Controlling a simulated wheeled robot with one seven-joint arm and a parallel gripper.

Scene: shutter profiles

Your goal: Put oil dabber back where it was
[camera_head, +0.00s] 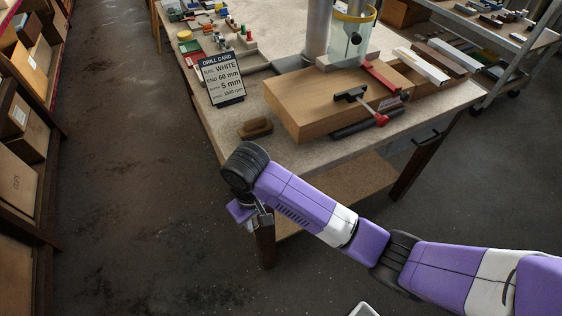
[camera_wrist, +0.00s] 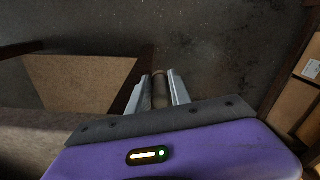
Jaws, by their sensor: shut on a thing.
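My gripper (camera_head: 260,220) hangs beside the bench's near left corner, over the floor, in the head view. In the wrist view my gripper (camera_wrist: 160,74) is shut on a small brown cylindrical thing, which I take to be the oil dabber (camera_wrist: 160,91). Only a short length of it shows between the two grey fingers. My arm and gripper hide it in the head view, so its full shape and tilt cannot be told.
The workbench (camera_head: 216,120) carries a drill card (camera_head: 223,80), a brown brush-like block (camera_head: 255,128), a large wooden block (camera_head: 318,103) with a red-handled clamp (camera_head: 360,100), and several small items at the back left. Shelves with boxes (camera_head: 20,115) stand left. The floor between is clear.

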